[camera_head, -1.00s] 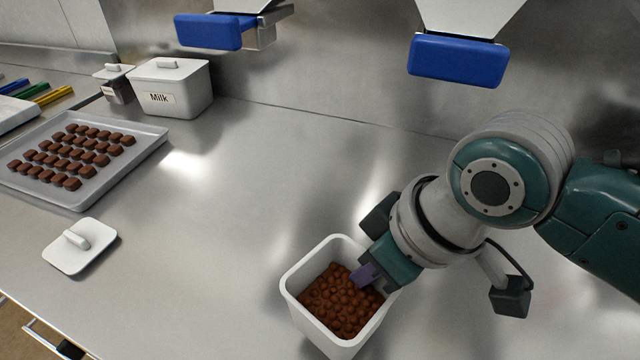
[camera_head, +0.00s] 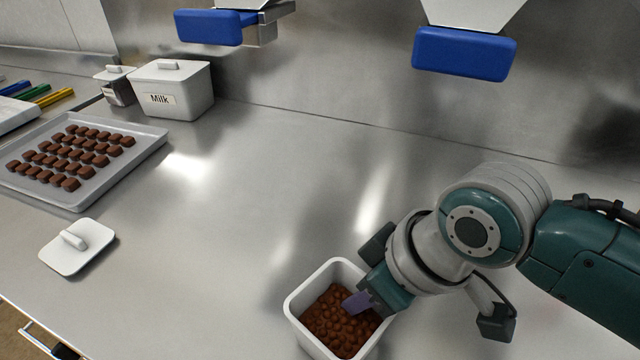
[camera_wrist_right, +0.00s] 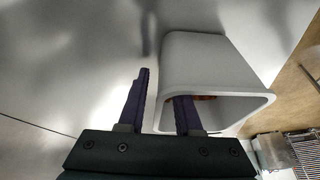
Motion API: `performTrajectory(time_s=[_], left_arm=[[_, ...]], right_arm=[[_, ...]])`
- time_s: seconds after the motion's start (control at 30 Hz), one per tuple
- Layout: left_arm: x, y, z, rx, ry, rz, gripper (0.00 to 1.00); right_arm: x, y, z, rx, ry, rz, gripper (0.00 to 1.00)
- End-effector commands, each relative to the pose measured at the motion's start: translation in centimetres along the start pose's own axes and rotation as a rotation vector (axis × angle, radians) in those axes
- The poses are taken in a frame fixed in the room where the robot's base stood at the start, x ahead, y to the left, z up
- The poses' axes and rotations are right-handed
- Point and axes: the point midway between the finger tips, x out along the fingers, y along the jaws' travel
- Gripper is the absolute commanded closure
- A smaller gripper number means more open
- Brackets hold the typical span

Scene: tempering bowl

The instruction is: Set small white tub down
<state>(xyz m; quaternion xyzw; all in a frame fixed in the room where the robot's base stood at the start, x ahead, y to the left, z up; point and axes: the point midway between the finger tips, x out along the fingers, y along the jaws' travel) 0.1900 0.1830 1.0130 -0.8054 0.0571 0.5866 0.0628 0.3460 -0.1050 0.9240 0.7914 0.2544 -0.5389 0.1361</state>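The small white tub (camera_head: 296,323) is at the bottom centre of the head view, full of small brown pieces (camera_head: 335,325). Its base is cut off there, so its contact with the counter is hidden. My right gripper (camera_head: 372,285) is at the tub's right-hand wall, one purple finger inside over the pieces. In the right wrist view, the two fingers (camera_wrist_right: 162,95) straddle the wall of the tub (camera_wrist_right: 200,65). Gaps show beside the wall, so the gripper looks open. My left gripper is not in view.
A white lid (camera_head: 77,247) lies on the counter at left. Behind it are a tray (camera_head: 150,142) of brown pieces, a lidded Milk container (camera_head: 190,95) and a smaller lidded jar (camera_head: 117,90). Two blue blocks hang above the counter. The middle counter (camera_head: 250,190) is clear.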

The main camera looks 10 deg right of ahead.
Motion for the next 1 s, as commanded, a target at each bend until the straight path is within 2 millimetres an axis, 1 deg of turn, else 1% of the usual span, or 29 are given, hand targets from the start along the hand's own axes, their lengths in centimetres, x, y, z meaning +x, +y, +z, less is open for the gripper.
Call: performTrajectory(time_s=[0.2,0.33,0.47,0.6,0.73,0.8,0.9,1.0], left_arm=[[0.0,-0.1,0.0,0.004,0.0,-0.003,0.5],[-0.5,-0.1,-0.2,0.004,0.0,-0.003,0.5],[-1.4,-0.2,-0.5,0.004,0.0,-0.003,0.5],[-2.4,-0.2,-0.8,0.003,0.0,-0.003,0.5],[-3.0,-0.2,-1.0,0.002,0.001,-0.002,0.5],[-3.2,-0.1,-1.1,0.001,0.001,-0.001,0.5],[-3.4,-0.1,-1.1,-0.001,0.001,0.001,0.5],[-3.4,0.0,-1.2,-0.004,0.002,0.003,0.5]], right_arm=[[-0.1,0.0,0.0,0.0,0.0,0.0,0.67],[-1.0,0.0,-0.1,0.0,-0.001,0.001,0.67],[-3.4,0.0,-0.2,-0.001,0.001,0.001,0.67],[-6.6,0.0,-0.3,-0.003,0.002,0.002,0.67],[-9.3,0.0,-0.2,-0.002,0.001,0.001,0.67],[-10.5,0.0,-0.2,-0.001,0.0,0.001,0.67],[-11.6,0.0,-0.2,0.0,0.0,0.0,0.67],[-12.2,-0.4,0.1,0.005,0.002,-0.002,0.67]])
